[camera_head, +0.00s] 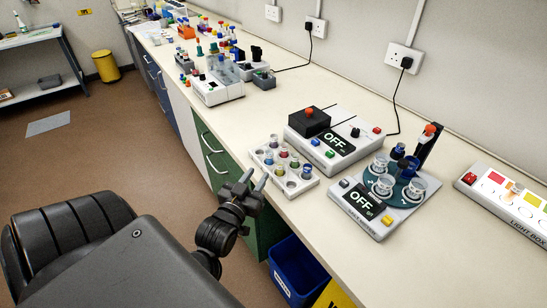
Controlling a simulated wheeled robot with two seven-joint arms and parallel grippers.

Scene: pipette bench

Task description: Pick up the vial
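Several small vials with coloured contents or caps (283,155) stand in a white rack (306,186) near the front edge of the bench. I cannot tell which of them is the task's vial. My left gripper (256,177) is just in front and to the left of the rack, near the bench's front edge. Its two fingers are apart with nothing visible between them. My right gripper is not in view.
A grey mixer (376,232) with beakers stands right of the rack. A white device with a black block (309,121) is behind it, and a light box (498,199) is at far right. A blue bin (297,272) stands below. The bench (245,125) is clear left of the rack.

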